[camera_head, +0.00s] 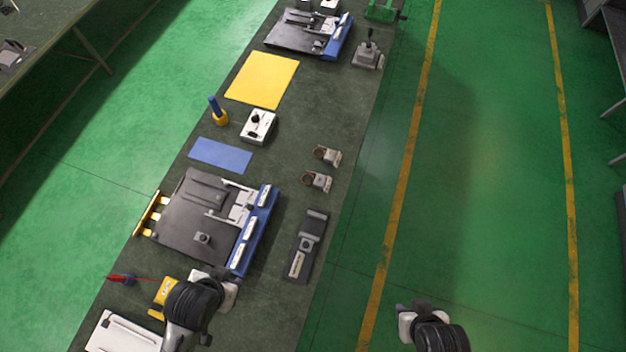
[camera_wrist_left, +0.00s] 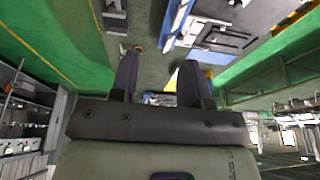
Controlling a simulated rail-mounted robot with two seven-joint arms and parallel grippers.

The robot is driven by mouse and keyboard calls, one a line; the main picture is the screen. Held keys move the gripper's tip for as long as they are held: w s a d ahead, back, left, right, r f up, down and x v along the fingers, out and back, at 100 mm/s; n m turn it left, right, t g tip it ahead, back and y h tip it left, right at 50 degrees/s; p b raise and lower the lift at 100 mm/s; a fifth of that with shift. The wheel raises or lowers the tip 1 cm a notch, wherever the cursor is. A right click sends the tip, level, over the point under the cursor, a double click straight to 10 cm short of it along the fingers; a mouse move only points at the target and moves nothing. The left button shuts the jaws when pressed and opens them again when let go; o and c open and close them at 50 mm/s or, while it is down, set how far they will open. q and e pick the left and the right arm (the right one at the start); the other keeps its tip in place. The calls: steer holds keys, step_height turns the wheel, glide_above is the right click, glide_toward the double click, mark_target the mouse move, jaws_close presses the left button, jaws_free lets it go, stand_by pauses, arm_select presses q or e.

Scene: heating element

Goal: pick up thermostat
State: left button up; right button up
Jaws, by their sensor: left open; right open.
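No part in view is clearly labelled as the thermostat. Two small light parts with brownish rings, one farther (camera_head: 327,155) and one nearer (camera_head: 316,181), lie apart on the right side of the dark table in the head view. A white box with a black knob (camera_head: 258,126) stands farther back. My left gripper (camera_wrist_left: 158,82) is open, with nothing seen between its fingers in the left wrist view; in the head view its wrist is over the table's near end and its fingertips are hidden. My right gripper (camera_head: 405,320) is open over the green floor, right of the table.
A dark plate fixture with a blue edge (camera_head: 185,232) and a long black-and-grey device (camera_head: 306,243) lie mid-table. Blue (camera_head: 220,155) and yellow (camera_head: 262,80) mats lie beyond. A yellow device (camera_head: 160,298) and red-handled tool (camera_head: 122,278) are near my left arm.

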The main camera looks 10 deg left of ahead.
arm_select(q)
steer(key=o, duration=0.6)
